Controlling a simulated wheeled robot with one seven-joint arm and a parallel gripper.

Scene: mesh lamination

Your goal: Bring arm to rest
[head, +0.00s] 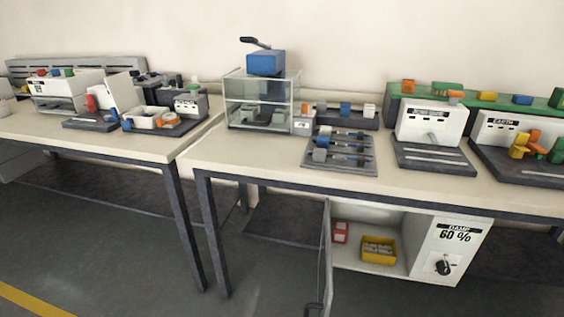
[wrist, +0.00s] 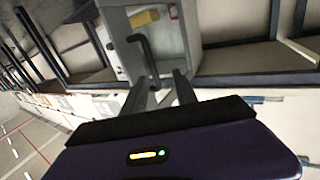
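My gripper (wrist: 164,76) shows only in the wrist view, with its two grey fingers apart and nothing clearly held between them. A dark bent handle (wrist: 146,50) appears just beyond the fingertips, its lower end overlapping the gap between them. I cannot tell whether they touch. The under-bench cabinet (head: 450,225), marked "DAMP 60 %", stands open in the head view. Its door (head: 327,250) swings out toward me, seen nearly edge-on, with a dark handle (head: 315,308) low at the picture's bottom edge. My arm does not show in the head view.
A yellow bin (head: 378,250) and a red item (head: 341,232) sit in the cabinet. Two benches carry equipment: a glass-sided press (head: 262,100), a slotted rack (head: 340,150) and an "EARTH" station (head: 510,130). The left bench (head: 90,137) is crowded too. Floor (head: 120,250) in front is clear.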

